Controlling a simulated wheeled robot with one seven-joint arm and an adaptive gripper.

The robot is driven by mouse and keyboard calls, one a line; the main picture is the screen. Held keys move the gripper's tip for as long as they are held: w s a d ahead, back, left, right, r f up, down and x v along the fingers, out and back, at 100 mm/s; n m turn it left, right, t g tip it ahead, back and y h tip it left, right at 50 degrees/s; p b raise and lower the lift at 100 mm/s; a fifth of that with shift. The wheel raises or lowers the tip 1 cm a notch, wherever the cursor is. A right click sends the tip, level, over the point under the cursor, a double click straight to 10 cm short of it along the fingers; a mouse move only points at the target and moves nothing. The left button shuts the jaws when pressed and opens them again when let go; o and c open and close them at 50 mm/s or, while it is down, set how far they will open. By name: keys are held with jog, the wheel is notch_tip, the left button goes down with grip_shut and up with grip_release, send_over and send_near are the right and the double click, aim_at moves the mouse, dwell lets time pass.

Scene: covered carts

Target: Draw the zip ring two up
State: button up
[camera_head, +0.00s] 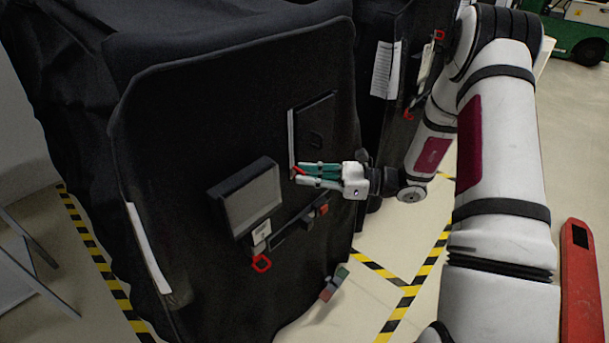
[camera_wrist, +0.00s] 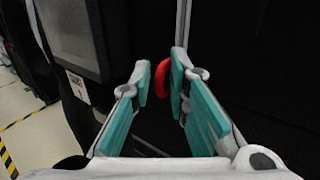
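A black fabric cover (camera_head: 200,110) hangs over the nearest cart. A red ring (camera_head: 298,170) sits on its front at the lower end of a short upright pale strip (camera_head: 291,138). My gripper (camera_head: 298,176) reaches in from the right, its teal-padded fingers at this ring. In the wrist view the red ring (camera_wrist: 162,82) shows between the fingertips, with a visible gap between the pads, so my gripper (camera_wrist: 161,78) is open around it. The pale strip (camera_wrist: 182,22) rises above the right finger there. Another red ring (camera_head: 262,263) hangs lower left. No ring numbers are readable.
A boxy pocket (camera_head: 247,199) juts from the cover left of my gripper. A dark strap with a red piece (camera_head: 322,209) lies below it. A second covered cart (camera_head: 375,25) with red rings (camera_head: 409,114) stands behind right. Yellow-black tape (camera_head: 405,298) marks the floor.

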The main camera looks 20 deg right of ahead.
jog(key=shift+w+a, duration=0.2)
jog(key=shift+a, duration=0.3)
grip_shut()
notch_tip(320, 180, up, 14)
jog(key=p, duration=0.7)
grip_release()
